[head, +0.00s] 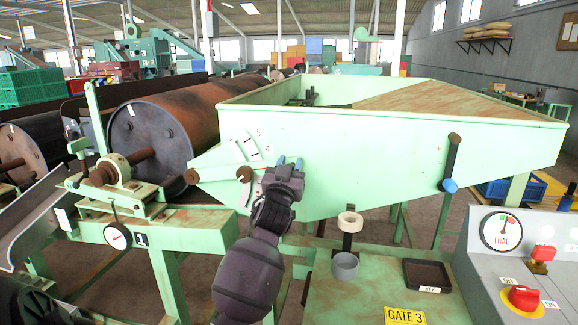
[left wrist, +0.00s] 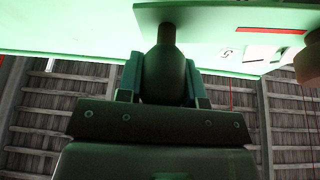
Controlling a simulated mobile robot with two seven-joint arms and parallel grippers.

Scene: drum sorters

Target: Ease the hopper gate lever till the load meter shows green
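The green hopper (head: 390,140) fills the middle of the head view. The gate lever is a pale green bar on its front face, with a brown pivot knob (head: 245,174) at one end. In the left wrist view the lever bar (left wrist: 240,14) carries a dark round handle (left wrist: 165,72). My left gripper (head: 290,162) has its fingers on both sides of this handle, seemingly touching it. In the head view my gripper hides the handle. The load meter (head: 501,231) is a white dial with red and green zones on the grey console. Its needle is too small to read. My right gripper is out of view.
A scale plate (head: 248,147) sits above the lever. Another dark lever with a blue knob (head: 450,185) hangs on the hopper's right. The console (head: 478,270) has a red button (head: 523,296). A black tray (head: 427,275) and grey cup (head: 345,265) stand on the bench. A rusty drum (head: 160,130) lies left.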

